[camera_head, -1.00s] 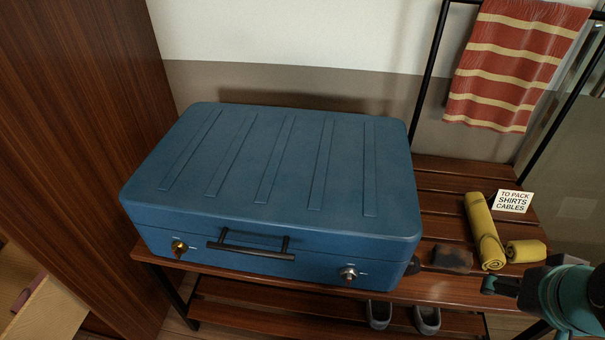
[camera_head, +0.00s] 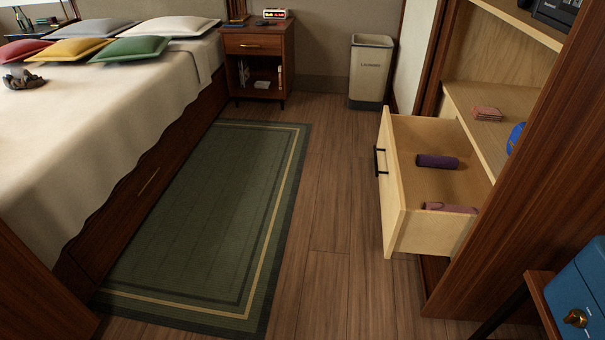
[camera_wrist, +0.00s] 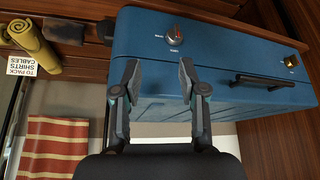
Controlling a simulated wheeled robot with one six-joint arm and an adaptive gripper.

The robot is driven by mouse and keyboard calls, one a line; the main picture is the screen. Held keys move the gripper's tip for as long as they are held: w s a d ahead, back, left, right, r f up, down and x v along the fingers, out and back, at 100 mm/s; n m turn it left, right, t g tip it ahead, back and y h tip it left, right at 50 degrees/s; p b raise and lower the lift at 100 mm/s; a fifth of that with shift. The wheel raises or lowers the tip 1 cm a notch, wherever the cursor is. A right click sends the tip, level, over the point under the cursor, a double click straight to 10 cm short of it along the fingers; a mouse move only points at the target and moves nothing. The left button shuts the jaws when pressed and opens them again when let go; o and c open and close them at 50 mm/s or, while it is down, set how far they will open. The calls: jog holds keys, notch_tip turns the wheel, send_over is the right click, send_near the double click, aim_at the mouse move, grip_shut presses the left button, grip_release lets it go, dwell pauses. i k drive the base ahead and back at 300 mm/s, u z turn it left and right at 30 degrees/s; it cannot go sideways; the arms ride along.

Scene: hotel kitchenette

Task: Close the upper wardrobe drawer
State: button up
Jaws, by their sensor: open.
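The upper wardrobe drawer (camera_head: 392,200) is pulled well out at the right in the head view. It is light wood with a black bar handle (camera_head: 380,162) on its front. Inside lie a dark purple roll (camera_head: 437,161) and a pinkish roll (camera_head: 449,208). The wardrobe (camera_head: 520,150) stands to its right, with open shelves above. My gripper (camera_wrist: 159,75) shows only in the wrist view.
The bed (camera_head: 90,130) stands at the left and a green rug (camera_head: 205,220) lies beside it. Bare floor (camera_head: 325,220) runs between rug and drawer. A laundry bin (camera_head: 370,75) and nightstand (camera_head: 258,60) are at the back.

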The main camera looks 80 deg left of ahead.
aim_at(405, 187)
jog(key=u, duration=2.1)
jog(key=i, duration=0.75)
jog(key=z, duration=0.25)
